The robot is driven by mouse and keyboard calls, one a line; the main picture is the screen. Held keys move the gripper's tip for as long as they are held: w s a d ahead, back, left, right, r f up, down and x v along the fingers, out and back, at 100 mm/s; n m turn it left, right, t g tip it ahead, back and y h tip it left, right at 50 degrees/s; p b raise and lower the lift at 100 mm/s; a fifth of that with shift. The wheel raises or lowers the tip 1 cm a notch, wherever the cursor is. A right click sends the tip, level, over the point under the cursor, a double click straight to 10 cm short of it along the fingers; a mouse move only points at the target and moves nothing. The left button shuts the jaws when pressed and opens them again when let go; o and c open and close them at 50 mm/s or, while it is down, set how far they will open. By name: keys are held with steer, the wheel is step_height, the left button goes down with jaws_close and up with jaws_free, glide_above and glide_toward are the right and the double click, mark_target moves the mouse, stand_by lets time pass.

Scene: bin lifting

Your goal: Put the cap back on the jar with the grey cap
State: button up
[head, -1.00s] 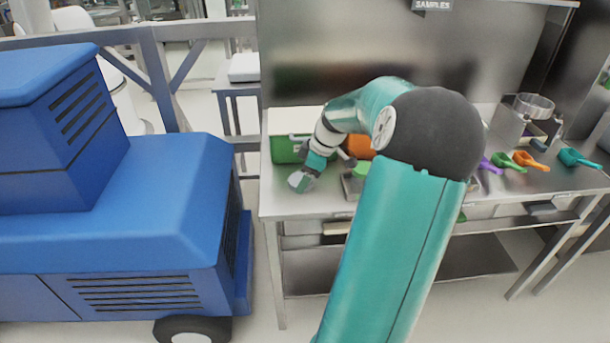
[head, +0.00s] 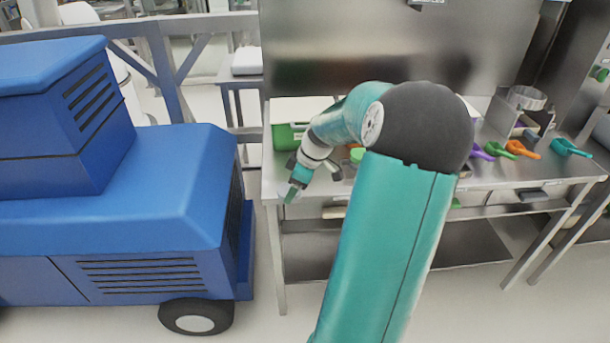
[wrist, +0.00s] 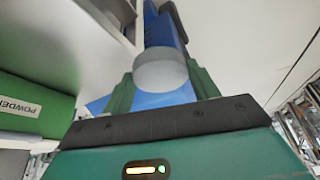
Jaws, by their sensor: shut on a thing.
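My gripper (wrist: 160,85) is shut on a round grey piece that looks like the grey cap (wrist: 160,72), held between its two green fingers in the wrist view. In the head view my gripper (head: 291,194) hangs at the left front edge of the steel table, pointing down and left; the cap is too small to make out there. I cannot pick out the jar for the grey cap; my arm hides part of the table. A green-topped item (head: 357,155) shows partly beside my arm.
A green bin (head: 283,137) stands at the table's back left; its POWDER label (wrist: 18,107) shows in the wrist view. Several coloured scoops (head: 518,149) lie on the right of the steel table (head: 500,175). A large blue machine (head: 130,215) stands close on the left.

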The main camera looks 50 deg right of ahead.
steer(key=w+a+f+m, duration=0.1)
steer(key=w+a+f, duration=0.4)
steer(key=a+f, duration=0.5)
steer(key=w+a+f+m+h, duration=0.1)
steer(key=w+a+f, duration=0.4)
steer(key=a+f, duration=0.6)
steer(key=w+a+f+m, duration=0.2)
steer(key=w+a+f, duration=0.2)
steer(key=a+f, duration=0.7)
steer(key=a, duration=0.6)
steer(key=shift+w+m+t+h, duration=0.3)
steer(key=shift+w+m+h, duration=0.1)
steer(key=shift+d, duration=0.1)
